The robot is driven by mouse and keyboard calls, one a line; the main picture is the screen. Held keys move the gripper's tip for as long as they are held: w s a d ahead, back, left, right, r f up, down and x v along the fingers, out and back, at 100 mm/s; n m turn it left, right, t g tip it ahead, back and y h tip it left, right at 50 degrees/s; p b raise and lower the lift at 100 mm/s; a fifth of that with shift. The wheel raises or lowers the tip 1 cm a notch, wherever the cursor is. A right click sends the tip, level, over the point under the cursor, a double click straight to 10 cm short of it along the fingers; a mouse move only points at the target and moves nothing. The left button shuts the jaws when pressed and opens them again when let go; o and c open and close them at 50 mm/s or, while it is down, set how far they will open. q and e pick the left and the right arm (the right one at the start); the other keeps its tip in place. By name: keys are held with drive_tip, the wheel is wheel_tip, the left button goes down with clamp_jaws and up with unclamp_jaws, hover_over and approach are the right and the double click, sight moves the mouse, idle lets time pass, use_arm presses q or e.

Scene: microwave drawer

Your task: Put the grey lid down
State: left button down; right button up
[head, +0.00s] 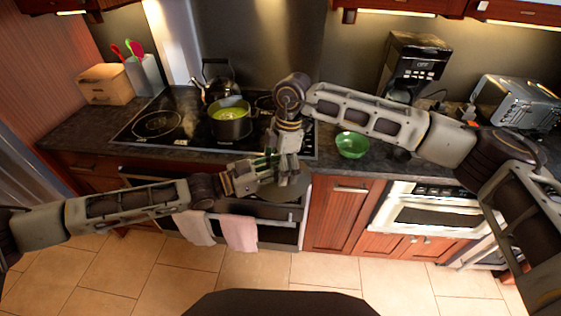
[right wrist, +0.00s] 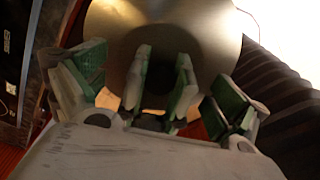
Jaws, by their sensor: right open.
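The grey lid (head: 293,189) is a round disc held in the air in front of the counter and oven in the head view. In the right wrist view its metal face (right wrist: 205,30) fills the top. My left gripper (head: 262,176) reaches in from the left at the lid and appears shut on it; the exact grip is hidden. My right gripper (head: 286,163) points down close above the lid and beside the left gripper. Its fingers are spread wide at both sides of the right wrist view (right wrist: 158,92), with two closer fingers between them.
A dark pot (head: 231,127) with green contents and a kettle (head: 217,85) stand on the black stove (head: 160,125). A green bowl (head: 352,146) sits on the counter right of the stove. Towels (head: 240,233) hang on the oven front. A coffee maker and toaster stand at right.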

drive_tip(key=shift+c, duration=0.4)
drive_tip(key=c, duration=1.4)
drive_tip(key=o, duration=1.5)
drive_tip(key=shift+r, duration=0.1)
drive_tip(key=shift+w+d+r, duration=0.1)
drive_tip(key=shift+d+r, duration=0.15)
drive_tip(key=shift+r, duration=1.7)
drive_tip(key=shift+w+d+r, duration=0.15)
drive_tip(key=shift+d+r, duration=0.15)
drive_tip(key=shift+r, duration=1.65)
drive_tip(key=shift+w+d+r, duration=0.1)
drive_tip(key=shift+d+r, duration=0.15)
drive_tip(key=shift+r, duration=1.7)
